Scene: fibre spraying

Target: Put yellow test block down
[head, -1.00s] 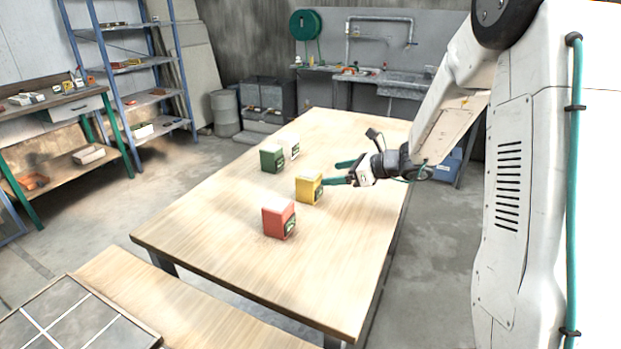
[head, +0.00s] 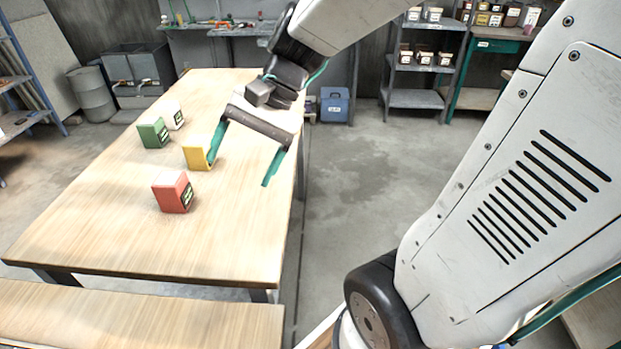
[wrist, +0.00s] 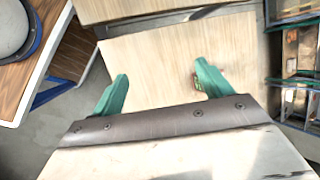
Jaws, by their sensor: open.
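The yellow test block (head: 196,157) stands upright on the wooden table (head: 100,236), between the green block and the red block. My gripper (head: 240,174) is open, with its two teal fingers wide apart and nothing between them. In the head view its left finger overlaps the right side of the yellow block; I cannot tell if they touch. In the wrist view the open gripper (wrist: 160,88) shows bare wood between its fingers, and a small reddish patch beside the right finger.
A red block (head: 172,193) stands in front of the yellow one. A green block (head: 152,134) and a white block (head: 173,115) stand behind. A bench (head: 140,312) runs along the table's near side. Open floor (head: 345,190) lies to the right.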

